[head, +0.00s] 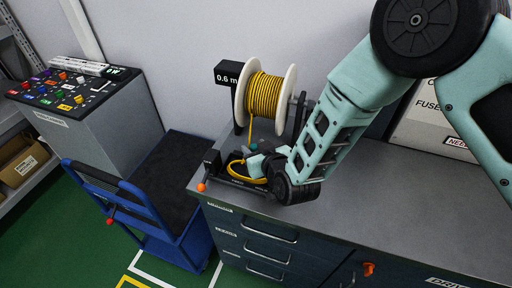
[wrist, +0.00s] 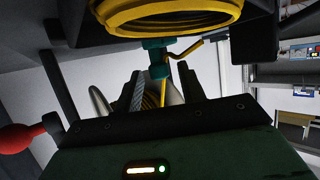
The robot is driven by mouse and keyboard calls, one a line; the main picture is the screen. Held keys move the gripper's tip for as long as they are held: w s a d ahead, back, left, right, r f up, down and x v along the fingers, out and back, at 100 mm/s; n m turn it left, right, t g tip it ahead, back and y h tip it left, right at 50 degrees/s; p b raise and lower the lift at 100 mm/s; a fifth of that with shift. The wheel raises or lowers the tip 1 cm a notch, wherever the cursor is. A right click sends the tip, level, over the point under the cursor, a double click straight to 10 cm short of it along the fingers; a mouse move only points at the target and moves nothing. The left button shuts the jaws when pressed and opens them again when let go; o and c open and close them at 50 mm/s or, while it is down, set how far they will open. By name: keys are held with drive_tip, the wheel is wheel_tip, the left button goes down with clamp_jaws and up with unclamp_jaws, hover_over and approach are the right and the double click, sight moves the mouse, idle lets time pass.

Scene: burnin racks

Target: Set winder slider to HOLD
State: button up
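The winder stands on the grey bench, with a white-flanged spool (head: 264,97) of yellow cable and a black "0.6 m" display (head: 228,74). Its low black base has an orange ball knob (head: 202,187) at the front left corner. A small black block (head: 212,158) with unreadable text stands above it. A coil of yellow cable (wrist: 168,14) and a teal part (wrist: 157,58) show in the wrist view, with a red ball (wrist: 20,138) at left. My gripper (wrist: 155,88) is at the winder base, its fingers apart with cable visible between them.
A blue cart (head: 150,205) stands left of the bench. A grey console (head: 75,95) with coloured buttons is behind it. A white sign panel (head: 435,125) leans at the back right. The bench top (head: 400,210) is clear at right.

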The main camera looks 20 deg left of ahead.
clamp_jaws()
drive_tip(key=d, duration=0.2)
drive_tip(key=d+b, duration=0.1)
drive_tip(key=d, duration=0.2)
drive_tip(key=d+b, duration=0.1)
drive_tip(key=d, duration=0.1)
drive_tip(key=shift+s+d, duration=0.15)
drive_tip(key=shift+s, duration=0.1)
drive_tip(key=shift+o, duration=0.9)
unclamp_jaws()
drive_tip(key=shift+d, duration=0.1)
drive_tip(key=shift+s+b, duration=0.1)
drive_tip(key=shift+b, duration=0.2)
drive_tip(key=p+v, duration=1)
drive_tip(key=v, duration=0.7)
drive_tip(key=shift+r, duration=0.2)
